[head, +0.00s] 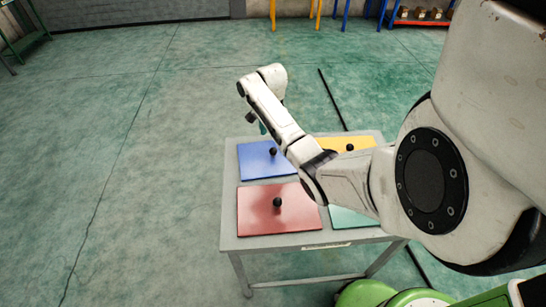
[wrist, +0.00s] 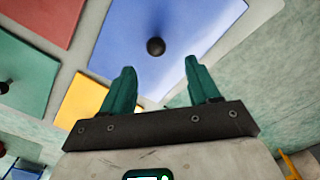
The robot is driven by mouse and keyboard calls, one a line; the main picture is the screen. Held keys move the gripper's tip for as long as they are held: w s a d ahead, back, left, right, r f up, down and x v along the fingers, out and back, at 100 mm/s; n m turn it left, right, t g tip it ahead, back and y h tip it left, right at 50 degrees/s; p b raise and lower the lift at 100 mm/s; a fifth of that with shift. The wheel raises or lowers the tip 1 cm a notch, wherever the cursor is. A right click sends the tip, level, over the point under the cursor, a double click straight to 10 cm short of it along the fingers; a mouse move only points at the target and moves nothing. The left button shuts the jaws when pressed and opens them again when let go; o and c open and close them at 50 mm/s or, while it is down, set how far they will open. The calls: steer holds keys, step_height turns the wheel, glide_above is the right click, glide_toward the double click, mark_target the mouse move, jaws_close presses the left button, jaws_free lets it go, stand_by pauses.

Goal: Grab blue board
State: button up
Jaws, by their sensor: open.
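The blue board (head: 262,160) lies flat at the far left of a grey table (head: 230,225) and has a dark round knob (head: 273,152) on top. In the wrist view the blue board (wrist: 185,25) fills the top middle, with its knob (wrist: 156,46) just beyond and between the fingertips. My gripper (wrist: 158,80) is open and empty, with two green fingers apart on either side of the knob's line. In the head view my arm reaches over the table and mostly hides the gripper.
A red board (head: 270,210), a yellow board (head: 345,144) and a green board (head: 350,217) share the table, each with a knob where visible. My arm crosses over the yellow and green boards. Open floor (head: 120,180) lies left of the table. Shelving (head: 420,18) stands far back.

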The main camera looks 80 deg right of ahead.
mark_target(273, 151)
step_height(273, 151, down, 4)
steer(key=shift+s+a+f, duration=0.1)
steer(key=shift+s+f, duration=0.05)
steer(key=shift+f, duration=1.2)
steer(key=shift+s+a+f, duration=0.1)
steer(key=shift+s+f, duration=0.05)
steer(key=shift+f, duration=1.15)
steer(key=shift+c, duration=0.2)
jaws_close()
